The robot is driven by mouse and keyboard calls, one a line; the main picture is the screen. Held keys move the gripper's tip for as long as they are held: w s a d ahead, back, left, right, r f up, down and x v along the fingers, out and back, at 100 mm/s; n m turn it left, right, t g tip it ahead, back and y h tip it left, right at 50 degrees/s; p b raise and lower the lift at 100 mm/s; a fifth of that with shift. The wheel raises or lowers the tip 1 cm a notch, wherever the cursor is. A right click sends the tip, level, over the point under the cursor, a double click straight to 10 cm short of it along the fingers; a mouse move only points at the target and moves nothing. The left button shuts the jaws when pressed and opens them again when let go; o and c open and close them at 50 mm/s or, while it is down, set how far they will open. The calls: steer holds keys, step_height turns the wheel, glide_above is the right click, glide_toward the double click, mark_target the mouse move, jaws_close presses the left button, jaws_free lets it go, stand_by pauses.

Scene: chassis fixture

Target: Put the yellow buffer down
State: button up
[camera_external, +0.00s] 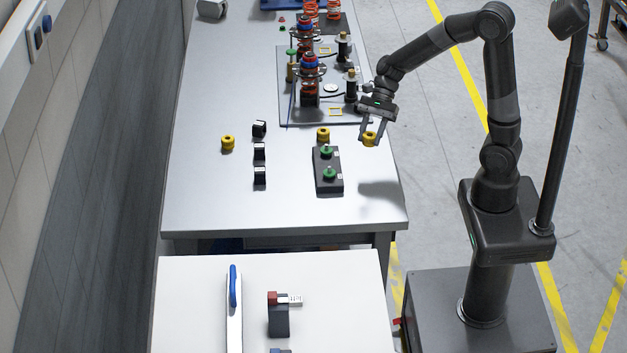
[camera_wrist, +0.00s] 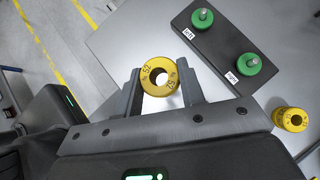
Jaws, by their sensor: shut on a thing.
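My gripper (camera_external: 371,134) is shut on a yellow buffer (camera_external: 369,139), holding it in the air near the right edge of the grey table (camera_external: 200,200). In the wrist view the held yellow buffer (camera_wrist: 160,77) is a ring with dark markings and a central hole, gripped between the two fingers (camera_wrist: 160,90). A second yellow buffer (camera_external: 323,134) stands on the table just behind the dark block; it also shows in the wrist view (camera_wrist: 290,119). A third yellow buffer (camera_external: 228,143) stands further left on the table.
A dark block (camera_external: 328,184) with two green-topped pieces is left of my gripper. Several small black blocks (camera_external: 260,151) stand in a column further left. A plate with spring assemblies (camera_external: 309,80) is behind. The table's front is clear. A white table (camera_external: 190,300) stands nearer.

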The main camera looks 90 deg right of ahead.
step_height(320, 180, up, 8)
steer(key=w+a+f+n+g, duration=0.2)
steer(key=w+a+n, duration=0.1)
steer(key=w+a, duration=0.75)
steer(key=n+g+y, duration=0.1)
steer(key=n+g, duration=0.3)
glide_toward(326, 314)
steer(key=a, duration=0.3)
steer(key=shift+s+r+n, duration=0.3)
steer(key=shift+s+r, duration=0.05)
steer(key=shift+a+f, duration=0.3)
steer(key=shift+a, duration=0.15)
steer(key=shift+f, duration=1.95)
steer(key=shift+f, duration=0.15)
